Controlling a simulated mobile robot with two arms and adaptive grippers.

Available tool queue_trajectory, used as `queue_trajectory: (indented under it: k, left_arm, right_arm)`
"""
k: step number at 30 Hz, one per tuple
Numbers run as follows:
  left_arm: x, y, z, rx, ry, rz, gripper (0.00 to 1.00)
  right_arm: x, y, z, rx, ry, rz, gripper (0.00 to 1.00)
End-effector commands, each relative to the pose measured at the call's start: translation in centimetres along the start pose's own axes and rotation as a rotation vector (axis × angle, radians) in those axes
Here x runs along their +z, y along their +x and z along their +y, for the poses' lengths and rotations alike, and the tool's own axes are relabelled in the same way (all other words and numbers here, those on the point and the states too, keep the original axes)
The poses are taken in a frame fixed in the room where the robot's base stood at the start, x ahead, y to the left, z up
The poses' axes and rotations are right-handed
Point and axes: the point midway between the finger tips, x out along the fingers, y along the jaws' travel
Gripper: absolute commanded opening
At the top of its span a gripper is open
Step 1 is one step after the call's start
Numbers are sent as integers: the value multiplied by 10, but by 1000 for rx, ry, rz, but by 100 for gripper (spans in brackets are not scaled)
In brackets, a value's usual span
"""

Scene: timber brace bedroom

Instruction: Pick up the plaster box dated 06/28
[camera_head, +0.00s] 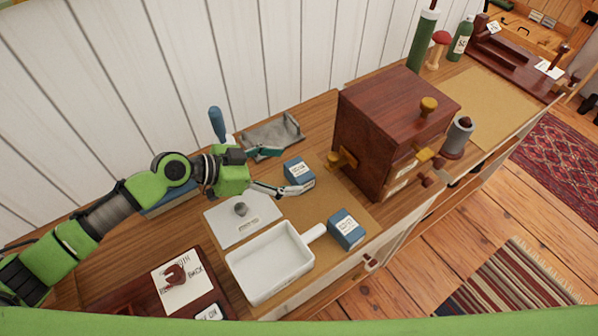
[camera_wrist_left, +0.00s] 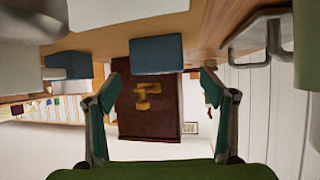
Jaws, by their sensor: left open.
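Two small blue boxes with white labels stand on the cabinet top; the label dates are too small to read. One blue box (camera_head: 299,172) is at the mouth of my left gripper (camera_head: 286,170). The other blue box (camera_head: 346,230) stands nearer the front edge, beside the white tray's handle. My left gripper is open, with one finger behind the first box and the other in front. In the left wrist view, this box (camera_wrist_left: 157,55) is ahead between the open fingers (camera_wrist_left: 158,82), with nothing gripped. The other box (camera_wrist_left: 70,65) shows to the left.
A dark red wooden cabinet (camera_head: 385,120) with brass knobs stands just right of the first box. A white handled tray (camera_head: 268,262) and a white plate (camera_head: 240,222) lie in front. A grey tray (camera_head: 272,132) is behind the gripper. Green bottles stand farther right.

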Motion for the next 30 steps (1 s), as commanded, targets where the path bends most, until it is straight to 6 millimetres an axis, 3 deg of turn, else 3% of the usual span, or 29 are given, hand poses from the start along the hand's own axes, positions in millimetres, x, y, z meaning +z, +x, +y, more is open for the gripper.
queue_trajectory:
  k: [4, 9, 17, 22, 23, 27, 30]
  left_arm:
    - [-8, 22, 2, 3, -1, 2, 76]
    - [-4, 40, 1, 2, -2, 0, 76]
    - [-3, 43, 1, 0, 0, 0, 76]
    - [-3, 43, 1, 1, -1, 0, 37]
    - [-2, 43, 1, 1, -1, 0, 33]
    - [-3, 43, 1, 1, -1, 0, 33]
    - [-3, 43, 1, 1, -1, 0, 27]
  right_arm:
    - [-2, -17, 0, 0, 0, 1, 36]
    - [-2, -19, 1, 1, 0, 1, 36]
    - [-1, -18, 2, 2, 0, -1, 36]
    - [0, -18, 2, 2, 0, -3, 36]
    - [0, -18, 2, 2, 0, -3, 36]
    - [1, -18, 2, 2, 0, -4, 36]
    - [1, -18, 2, 2, 0, -4, 36]
